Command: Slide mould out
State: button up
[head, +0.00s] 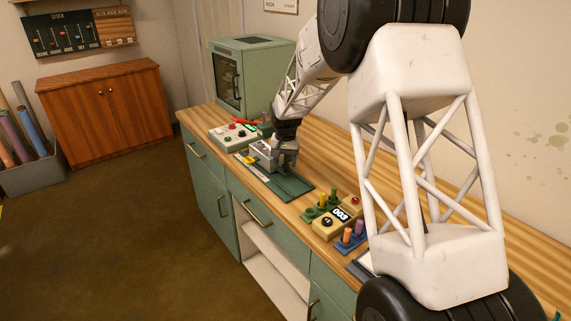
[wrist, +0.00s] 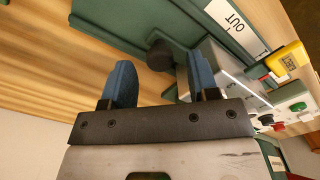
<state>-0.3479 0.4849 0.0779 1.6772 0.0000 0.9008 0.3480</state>
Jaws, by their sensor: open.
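The mould looks to be the grey metal block (wrist: 222,68) with a dark round knob (wrist: 160,56) at its side; in the head view the block (head: 263,153) sits at the left end of a dark green tray (head: 292,187). My gripper (wrist: 161,78) is open, with two blue fingers apart. In the wrist view the knob appears in the gap just past the fingertips, and the right finger overlaps the block. I cannot tell whether any finger touches it. In the head view my gripper (head: 288,155) is right beside the block, at its right.
The tray has an "OUT" label (wrist: 234,18). A yellow coded tag (wrist: 289,60) is by the block. A button box (head: 236,134) and a green oven-like cabinet (head: 252,72) stand left and behind. A yellow "003" device (head: 337,217) stands right of the tray. The tray's right part is clear.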

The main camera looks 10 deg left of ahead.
jog(key=shift+f, duration=0.75)
grip_shut()
